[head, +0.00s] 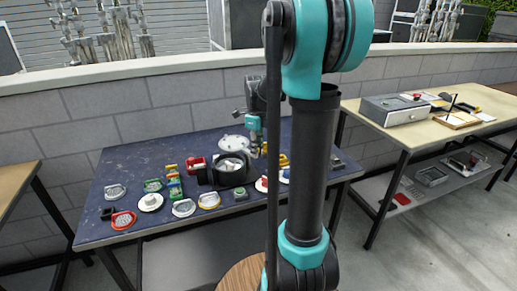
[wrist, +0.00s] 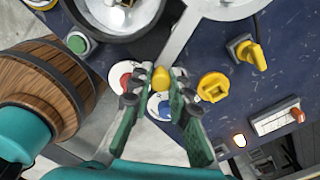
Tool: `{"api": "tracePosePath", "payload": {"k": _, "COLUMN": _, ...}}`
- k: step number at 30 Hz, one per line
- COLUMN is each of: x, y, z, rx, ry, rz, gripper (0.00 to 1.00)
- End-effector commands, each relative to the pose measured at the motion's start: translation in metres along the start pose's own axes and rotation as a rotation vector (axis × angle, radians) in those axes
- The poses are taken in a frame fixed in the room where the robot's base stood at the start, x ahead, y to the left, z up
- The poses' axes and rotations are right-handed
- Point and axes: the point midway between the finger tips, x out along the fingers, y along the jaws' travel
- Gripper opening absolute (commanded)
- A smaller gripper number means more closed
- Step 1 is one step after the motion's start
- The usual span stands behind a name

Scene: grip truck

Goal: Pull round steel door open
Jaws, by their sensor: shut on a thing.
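The round steel door (head: 232,143) stands swung up over a round black housing (head: 234,178) on the blue table. Light round parts show inside the housing. My gripper (head: 256,148) is at the door's right edge. In the wrist view the door appears as a thin pale grey band (wrist: 183,34) running up and right from my gripper (wrist: 162,75). The fingers are shut on the door's edge; the exact contact is partly hidden. A yellow knob (wrist: 161,79) shows between the fingers, apparently on a white disc behind them. The housing's open mouth (wrist: 118,12) is at the upper left.
The blue table (head: 130,172) holds several small fixtures left of the housing. Yellow fixtures (wrist: 214,87) and a grey switch box (wrist: 276,120) lie at the right. A wooden barrel (wrist: 45,85) is at the left. A second table (head: 440,112) stands at right.

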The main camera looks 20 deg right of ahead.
Motion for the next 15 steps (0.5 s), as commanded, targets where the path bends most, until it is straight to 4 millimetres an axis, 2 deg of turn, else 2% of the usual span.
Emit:
{"api": "tracePosePath", "payload": {"k": 6, "x": -0.0002, "y": 0.0034, "z": 0.0013, "rx": 0.111, "ry": -0.001, "rz": 0.000, "gripper": 0.00}}
{"api": "tracePosePath", "payload": {"k": 15, "x": -0.0002, "y": 0.0047, "z": 0.0022, "rx": 0.177, "ry": -0.001, "rz": 0.000, "gripper": 0.00}}
